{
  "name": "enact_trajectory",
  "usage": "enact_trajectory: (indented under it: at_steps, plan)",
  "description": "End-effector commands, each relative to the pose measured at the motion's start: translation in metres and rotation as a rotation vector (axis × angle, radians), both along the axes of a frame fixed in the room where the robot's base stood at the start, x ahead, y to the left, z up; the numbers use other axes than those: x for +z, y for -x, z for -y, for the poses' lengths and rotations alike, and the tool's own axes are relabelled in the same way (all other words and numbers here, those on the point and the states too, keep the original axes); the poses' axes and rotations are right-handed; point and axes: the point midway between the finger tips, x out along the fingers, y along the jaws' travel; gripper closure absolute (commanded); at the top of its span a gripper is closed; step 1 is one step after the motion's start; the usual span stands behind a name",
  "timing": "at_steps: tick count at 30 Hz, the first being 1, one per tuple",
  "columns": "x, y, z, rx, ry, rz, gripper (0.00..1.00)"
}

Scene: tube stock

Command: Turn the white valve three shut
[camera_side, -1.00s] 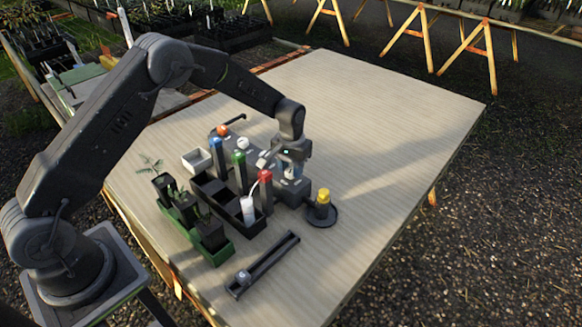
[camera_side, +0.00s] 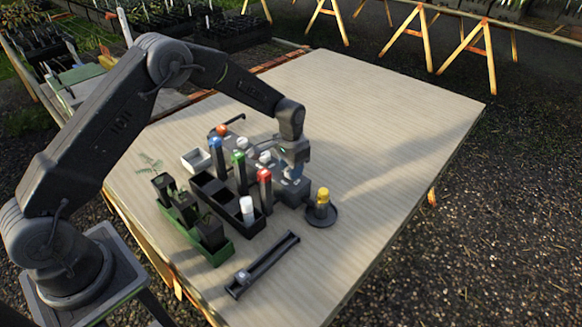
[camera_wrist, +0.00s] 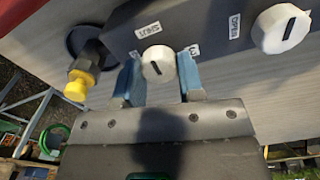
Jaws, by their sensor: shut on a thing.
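In the wrist view a white valve knob (camera_wrist: 158,64) with a short dark line on its face sits on a dark block (camera_wrist: 190,22). A label reading 3 (camera_wrist: 193,50) is just right of it, and a SHUT label (camera_wrist: 148,30) is above it. The dark line runs roughly up and down in the picture. My gripper (camera_wrist: 159,82) has its blue fingers on either side of this knob and is shut on it. In the side view my gripper (camera_side: 293,172) is low at the block's near right end and hides this knob.
Another white knob (camera_wrist: 283,29) with an OPEN label (camera_wrist: 235,25) is to the right. A yellow-topped piece (camera_side: 322,196) stands in a dark round dish close by. Red (camera_side: 264,176), green (camera_side: 238,157) and blue (camera_side: 215,143) capped tubes stand close left. The table's right side is clear.

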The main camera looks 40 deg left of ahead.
Motion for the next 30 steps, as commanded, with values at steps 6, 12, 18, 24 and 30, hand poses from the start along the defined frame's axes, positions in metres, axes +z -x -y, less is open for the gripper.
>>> enact_trajectory:
  at_steps: [6,12,18,24,30]
  plan:
    - [0.0,0.0,0.0,-0.003,-0.001,0.0,0.88]
    - [0.0,0.0,0.0,-0.002,-0.001,0.0,0.48]
    - [0.0,0.0,0.0,-0.001,-0.001,0.0,0.39]
    - [0.004,0.0,0.0,0.0,-0.001,0.001,0.39]
    - [0.032,-0.001,0.0,0.0,0.0,0.004,0.39]
